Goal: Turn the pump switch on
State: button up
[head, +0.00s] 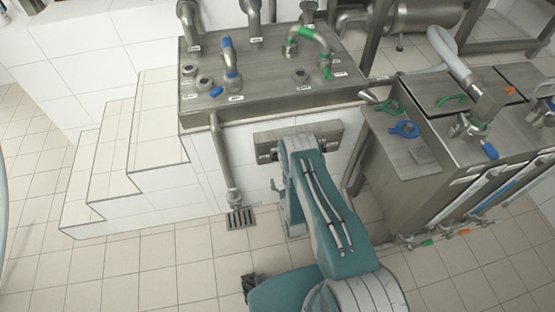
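A steel box (326,133) is mounted on the front of the white tiled bench, with small dark parts on its face. It may carry the pump switch, but I cannot make out a switch or its position. My teal arm rises from the bottom of the head view and its upper end covers the middle of the box. My gripper cannot be made out; it appears hidden behind my own arm. I cannot tell whether anything touches the box.
The bench's steel top (266,84) carries pipes and fittings. White tiled steps (133,145) stand left. A steel cabinet (440,185) with green and blue fittings stands close on the right. A drain pipe (222,165) runs to a floor grate (241,218). The tiled floor (140,275) at left is clear.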

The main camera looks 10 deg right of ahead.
jog(key=w, duration=0.9)
jog(key=shift+w, duration=0.2)
jog(key=c, duration=1.1)
